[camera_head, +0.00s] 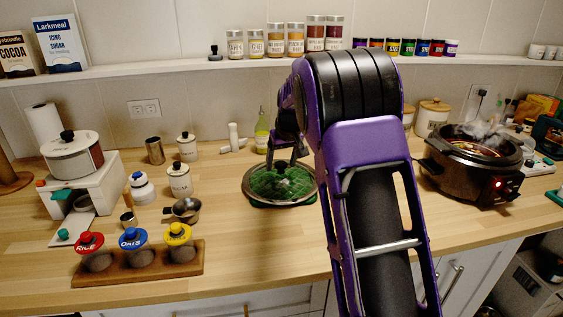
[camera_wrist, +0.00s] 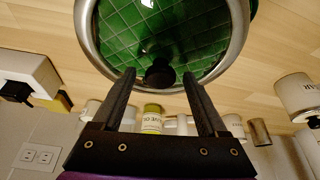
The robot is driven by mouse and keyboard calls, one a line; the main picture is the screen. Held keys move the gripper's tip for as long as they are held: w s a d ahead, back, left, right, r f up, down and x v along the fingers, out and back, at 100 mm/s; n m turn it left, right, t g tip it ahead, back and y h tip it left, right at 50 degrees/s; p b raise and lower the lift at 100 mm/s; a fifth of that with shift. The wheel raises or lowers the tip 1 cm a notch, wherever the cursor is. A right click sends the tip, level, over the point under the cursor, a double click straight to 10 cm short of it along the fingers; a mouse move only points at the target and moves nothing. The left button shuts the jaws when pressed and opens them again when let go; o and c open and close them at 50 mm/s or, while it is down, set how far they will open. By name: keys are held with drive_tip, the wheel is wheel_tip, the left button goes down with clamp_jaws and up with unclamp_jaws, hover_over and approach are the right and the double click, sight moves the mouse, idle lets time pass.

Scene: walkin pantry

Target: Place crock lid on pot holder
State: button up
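The crock lid (camera_head: 280,183) is clear glass with a metal rim and a dark knob. It lies on the green pot holder (camera_head: 260,206), whose quilted pattern shows through the glass and whose edge sticks out below the rim. In the wrist view the lid (camera_wrist: 205,35) fills the top middle, with its black knob (camera_wrist: 160,72) between my fingertips. My gripper (camera_wrist: 159,78) is open, with a visible gap on each side of the knob. In the head view my gripper (camera_head: 285,163) is just above the lid, partly hidden by my arm.
A steaming slow cooker (camera_head: 472,160) without a lid stands at the right. A wooden rack (camera_head: 140,275) with several lidded jars is at front left. A saucepan (camera_head: 183,209), canister (camera_head: 180,180) and green-yellow bottle (camera_head: 262,133) stand near the lid. Counter in front of it is clear.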

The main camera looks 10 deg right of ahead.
drive_tip(key=shift+r, duration=0.1)
drive_tip(key=shift+r, duration=0.25)
drive_tip(key=p+v, duration=0.1)
drive_tip(key=v, duration=1)
drive_tip(key=shift+s+r, duration=0.25)
